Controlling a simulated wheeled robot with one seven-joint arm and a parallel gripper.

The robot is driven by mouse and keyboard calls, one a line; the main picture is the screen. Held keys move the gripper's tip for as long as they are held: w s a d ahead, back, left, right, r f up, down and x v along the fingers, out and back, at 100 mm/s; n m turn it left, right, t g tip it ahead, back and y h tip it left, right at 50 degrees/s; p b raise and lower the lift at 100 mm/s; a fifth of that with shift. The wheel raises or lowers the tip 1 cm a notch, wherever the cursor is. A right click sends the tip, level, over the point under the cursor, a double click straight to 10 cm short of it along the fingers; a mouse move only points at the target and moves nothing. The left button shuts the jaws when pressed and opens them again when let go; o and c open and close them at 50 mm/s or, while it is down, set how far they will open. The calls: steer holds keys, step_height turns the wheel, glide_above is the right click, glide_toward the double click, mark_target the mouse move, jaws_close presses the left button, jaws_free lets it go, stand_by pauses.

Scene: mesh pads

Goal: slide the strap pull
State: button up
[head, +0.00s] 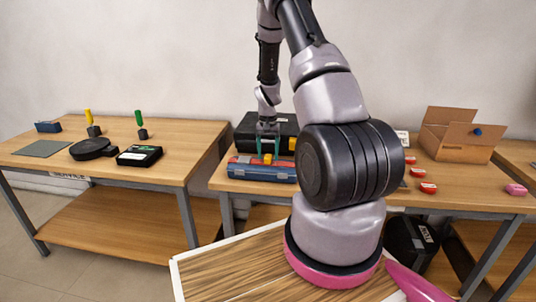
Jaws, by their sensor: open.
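The fingertips are close to the yellow piece. I cannot tell whether they touch it or stand on either side of it. A black case (247,133) with a yellow part stands behind the gripper. My arm hides the table to the right of the case.
The left table (60,157) holds a black round pan (92,149), a black box (139,155), a grey mat (42,148) and upright yellow and green handled tools. An open cardboard box (460,140) and red items (428,187) lie on the right.

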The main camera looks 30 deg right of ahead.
steer(key=shift+f, duration=0.1)
jaws_close()
stand_by(1.4)
